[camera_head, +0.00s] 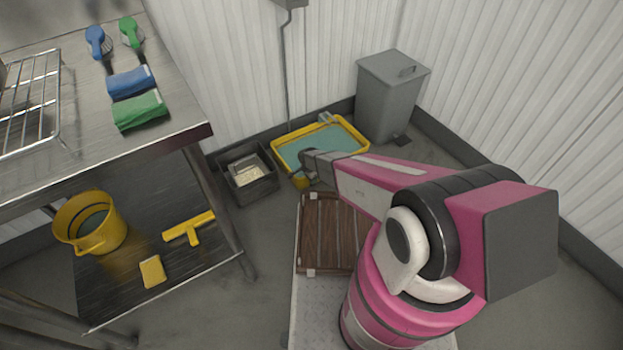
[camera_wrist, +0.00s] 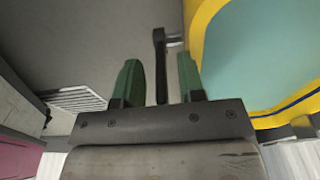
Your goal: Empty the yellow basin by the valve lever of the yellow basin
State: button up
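The yellow basin (camera_head: 356,131) sits low by the back wall, with flat blue-green water inside. In the wrist view its yellow rim (camera_wrist: 290,113) and the water fill the right side. The dark valve lever (camera_wrist: 160,62) joins a short metal stub at the basin's left side in that view. My gripper (camera_wrist: 159,80) has its two green fingers spread, one on each side of the lever, with a visible gap to each. In the head view my gripper (camera_head: 305,160) is at the basin's near edge; the lever cannot be made out there.
A dark crate (camera_head: 250,187) with pale contents stands left of the basin. A grey lidded bin (camera_head: 390,95) stands to the right. A brown slatted board (camera_head: 325,235) lies nearer. A steel table (camera_head: 185,130) with a lower shelf stands left, holding a yellow bucket (camera_head: 95,240).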

jog(key=shift+r, duration=0.1)
notch_tip(320, 180, up, 10)
jog(key=a, duration=0.1)
jog(key=shift+s+r, duration=0.25)
jog(key=shift+s, duration=0.15)
jog(key=shift+a, duration=0.1)
dwell(0.3)
